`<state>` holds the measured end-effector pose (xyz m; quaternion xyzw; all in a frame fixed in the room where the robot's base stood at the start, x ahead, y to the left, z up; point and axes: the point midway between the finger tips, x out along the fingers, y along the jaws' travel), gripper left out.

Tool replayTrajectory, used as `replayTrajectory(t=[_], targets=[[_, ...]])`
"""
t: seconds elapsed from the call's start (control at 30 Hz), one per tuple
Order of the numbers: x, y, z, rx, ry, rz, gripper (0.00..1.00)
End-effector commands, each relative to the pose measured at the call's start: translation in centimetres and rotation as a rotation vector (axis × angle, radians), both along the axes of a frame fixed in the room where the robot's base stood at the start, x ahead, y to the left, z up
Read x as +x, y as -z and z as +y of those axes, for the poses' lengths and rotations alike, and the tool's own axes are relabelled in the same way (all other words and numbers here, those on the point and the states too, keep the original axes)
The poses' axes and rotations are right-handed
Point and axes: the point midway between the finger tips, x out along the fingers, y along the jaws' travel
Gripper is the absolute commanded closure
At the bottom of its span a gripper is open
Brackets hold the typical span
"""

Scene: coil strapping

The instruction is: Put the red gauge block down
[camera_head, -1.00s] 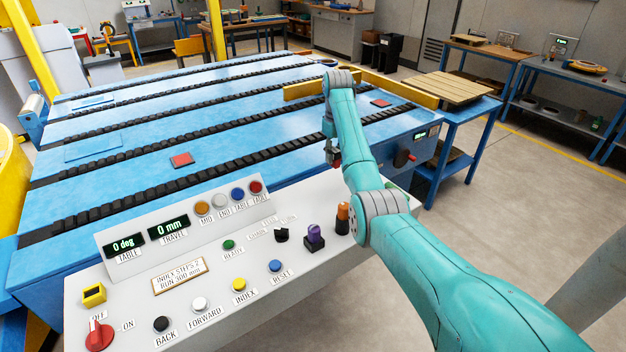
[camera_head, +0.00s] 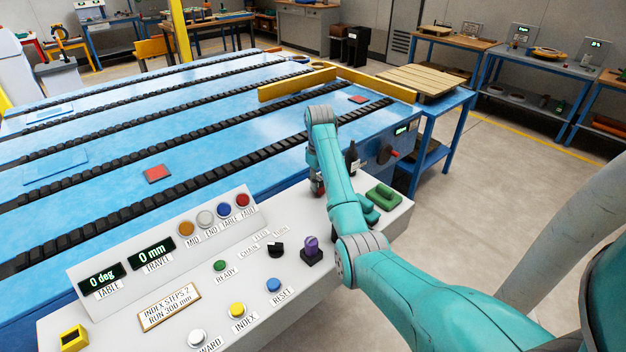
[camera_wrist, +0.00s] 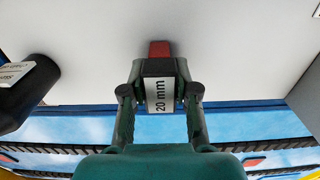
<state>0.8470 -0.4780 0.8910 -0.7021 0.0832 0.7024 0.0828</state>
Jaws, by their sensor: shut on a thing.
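The red gauge block (camera_wrist: 160,49) is in my gripper in the wrist view, its red end sticking out beyond the fingers and a white "20 mm" label facing the camera. My gripper (camera_wrist: 160,78) is shut on it, with a finger on either side. Behind the block is the white top of the control console (camera_wrist: 235,50). In the head view, my gripper (camera_head: 318,187) is beside the console's far edge, mostly hidden by my arm, and the block is hardly visible. I cannot tell whether the block touches the console.
Green objects (camera_head: 383,197) and a dark bottle-shaped thing (camera_head: 352,160) stand close to my arm at the console's right end. A purple-topped switch (camera_head: 311,250) is nearer. The blue table (camera_head: 220,150) with black chain strips lies beyond. A dark labelled part (camera_wrist: 28,95) is left in the wrist view.

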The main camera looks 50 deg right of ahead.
Motion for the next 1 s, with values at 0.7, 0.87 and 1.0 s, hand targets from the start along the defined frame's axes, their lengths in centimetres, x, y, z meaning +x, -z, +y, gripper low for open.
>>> replayTrajectory(t=[0.7, 0.87, 1.0], targets=[[-0.45, 0.67, 0.10, 0.000, 0.001, -0.001, 0.45], [-0.44, 0.62, 0.09, 0.000, 0.001, -0.001, 0.45], [-0.06, 0.01, 0.01, 0.000, 0.000, -0.001, 0.45]])
